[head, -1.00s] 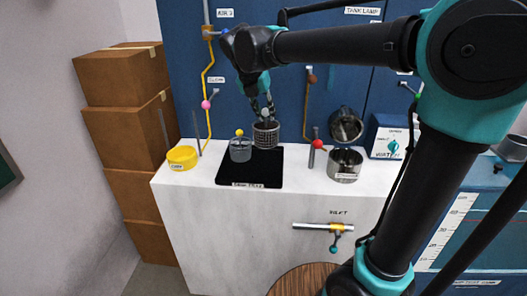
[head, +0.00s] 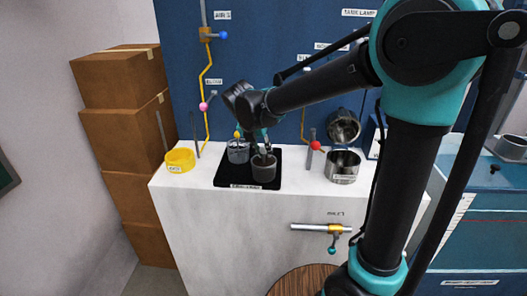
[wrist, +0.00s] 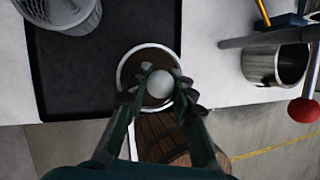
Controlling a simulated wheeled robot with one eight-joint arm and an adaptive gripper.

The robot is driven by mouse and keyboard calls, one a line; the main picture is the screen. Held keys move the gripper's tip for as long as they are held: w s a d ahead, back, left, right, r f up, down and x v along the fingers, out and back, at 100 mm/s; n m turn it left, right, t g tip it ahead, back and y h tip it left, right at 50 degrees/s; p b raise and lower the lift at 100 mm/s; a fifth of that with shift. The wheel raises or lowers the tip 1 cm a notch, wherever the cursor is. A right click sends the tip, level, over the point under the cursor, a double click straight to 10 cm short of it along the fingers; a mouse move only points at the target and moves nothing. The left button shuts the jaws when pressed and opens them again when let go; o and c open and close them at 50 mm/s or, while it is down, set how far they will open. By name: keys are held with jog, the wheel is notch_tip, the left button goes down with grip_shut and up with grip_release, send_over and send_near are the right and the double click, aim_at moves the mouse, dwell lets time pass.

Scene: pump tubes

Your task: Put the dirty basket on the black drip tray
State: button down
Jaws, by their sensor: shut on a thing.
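The dirty basket (head: 263,174), a dark grey cup with brown inside, is upright over the right part of the black drip tray (head: 222,178). Its underside is hidden, so I cannot tell if it touches the tray. My gripper (head: 264,151) is above it, shut on its pale knob (wrist: 160,83). The wrist view looks down on the basket's round rim (wrist: 124,76) between my fingers (wrist: 160,99). A lighter grey basket (head: 238,155) with a yellow knob stands on the tray's left part, close beside but apart from the held one.
A yellow bowl (head: 180,161) stands left of the tray on the white counter (head: 200,205). To the right are a red-knobbed lever (head: 316,146) and a steel pot (head: 342,168). Pipes and a blue panel rise behind. The tray's front edge lies near the counter's front edge.

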jog(key=shift+f, duration=0.15)
jog(key=c, duration=1.3)
grip_release()
jog(key=v, duration=1.2)
jog(key=s+d+f+m, duration=0.3)
jog(key=d+f+m, duration=0.3)
jog(key=d+m, duration=0.1)
jog(key=s+d+f+m+y, duration=0.1)
jog(key=s+d+f+m, duration=0.1)
jog(key=d+f+m, duration=0.4)
jog(key=s+d+f+m+y, duration=0.1)
jog(key=s+d+f+m, duration=0.2)
jog(key=d+f+m, duration=0.3)
jog(key=shift+s+d+f+m, duration=0.1)
jog(key=shift+d+m, duration=0.45)
jog(key=shift+m, duration=0.5)
jog(key=shift+s+d+f+m, duration=0.15)
jog(key=shift+d+m, duration=0.45)
jog(key=shift+m, duration=0.5)
jog(key=shift+s+d+f+m, duration=0.1)
jog(key=shift+d+m, duration=0.45)
jog(key=shift+m, duration=0.5)
jog(key=s+d+f+m+y, duration=0.1)
jog(key=s+d+f+m, duration=0.2)
jog(key=s+f+m, duration=0.2)
jog(key=m, duration=0.3)
jog(key=shift+s+d, duration=0.2)
